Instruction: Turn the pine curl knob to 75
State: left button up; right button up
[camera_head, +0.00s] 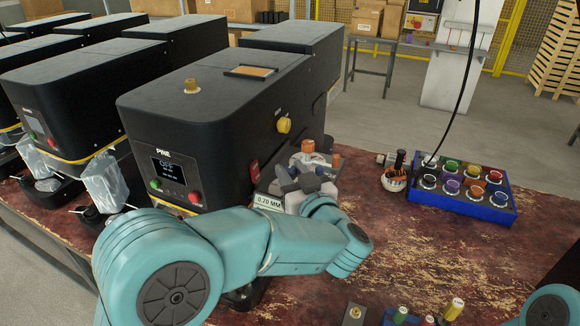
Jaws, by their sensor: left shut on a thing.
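The pine machine (200,120) is a black box with PINE on its front and a small screen (169,170) that reads OFF on top. A yellow knob (284,125) is on its right side and a brass knob (192,86) on its lid. I cannot read which is the curl knob. My left gripper (292,176) is at the lower right side of the machine, below the yellow knob and apart from it. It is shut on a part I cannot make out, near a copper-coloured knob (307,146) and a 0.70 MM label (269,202). My right gripper is out of view.
A blue tray (490,214) of several coloured knobs stands on the worn red bench (420,250) to the right, beside a small pot (395,178) and a hanging black cable. More black machines (80,80) stand left. Small coloured pieces lie at the front edge.

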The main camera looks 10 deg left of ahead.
pick_arm(q)
jog(key=shift+w+d+n+g+y+p, duration=0.1)
jog(key=shift+n+g+y+p, duration=0.5)
jog(key=shift+n+g+y, duration=0.45)
jog(key=shift+w+d+n+g+y+p, duration=0.1)
jog(key=shift+n+g+y+p, duration=0.45)
jog(key=shift+n+g+y, duration=0.45)
jog(key=shift+g, duration=0.25)
jog(key=shift+r, duration=0.1)
jog(key=o, duration=1.1)
jog(key=shift+c, duration=0.2)
